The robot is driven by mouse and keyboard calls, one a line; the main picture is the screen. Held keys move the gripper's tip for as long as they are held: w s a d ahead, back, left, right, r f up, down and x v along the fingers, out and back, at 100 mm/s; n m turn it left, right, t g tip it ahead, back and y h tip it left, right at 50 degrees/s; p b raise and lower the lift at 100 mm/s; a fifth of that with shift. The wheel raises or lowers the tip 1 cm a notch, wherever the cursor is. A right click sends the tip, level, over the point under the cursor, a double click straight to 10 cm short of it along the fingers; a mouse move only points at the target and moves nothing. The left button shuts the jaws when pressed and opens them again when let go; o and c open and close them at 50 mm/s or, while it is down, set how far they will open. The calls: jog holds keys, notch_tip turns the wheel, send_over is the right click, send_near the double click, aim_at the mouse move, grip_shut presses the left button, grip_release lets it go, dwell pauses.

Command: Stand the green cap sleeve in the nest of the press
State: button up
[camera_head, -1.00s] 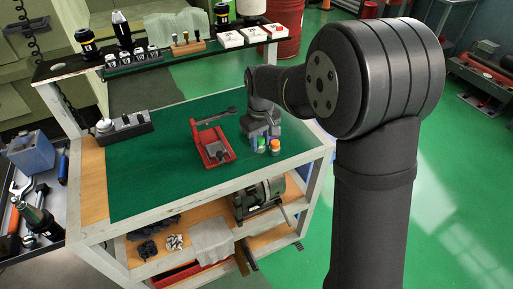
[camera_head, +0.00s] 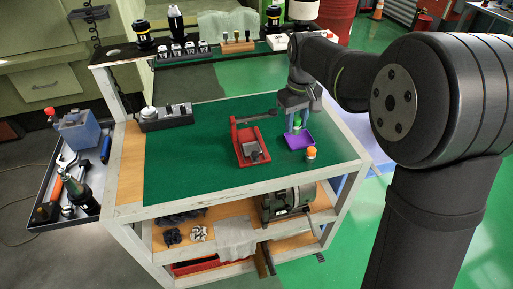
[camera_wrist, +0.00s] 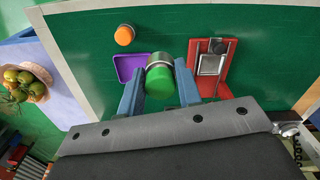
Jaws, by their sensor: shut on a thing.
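The green cap sleeve (camera_head: 297,122) is held between the two blue fingers of my gripper (camera_head: 296,114), over the purple tray. In the wrist view the green cap (camera_wrist: 159,88) faces the camera, with a grey metal body beyond it, and my gripper (camera_wrist: 160,76) is shut on its sides. The red press (camera_head: 249,143) stands left of my gripper in the head view. It also shows to the right of the sleeve in the wrist view (camera_wrist: 222,82), with a grey block and a dark lever. The nest cannot be told clearly.
The purple tray (camera_head: 308,140) lies on the green mat (camera_head: 200,160), close to the press. An orange-capped sleeve (camera_head: 311,153) stands just in front of the tray. A dark tool holder (camera_head: 166,117) is at the far left. The mat left of the press is clear.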

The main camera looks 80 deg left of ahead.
jog(key=s+a+f, duration=0.2)
jog(key=s, duration=0.1)
jog(key=s+a+f, duration=0.2)
jog(key=s, duration=0.2)
jog(key=s+a+f, duration=0.2)
jog(key=s, duration=0.2)
jog(key=shift+a+f, duration=0.35)
notch_tip(320, 180, down, 4)
jog(key=shift+f, duration=0.1)
jog(key=o, duration=1)
notch_tip(320, 180, up, 12)
jog(key=shift+r, duration=0.1)
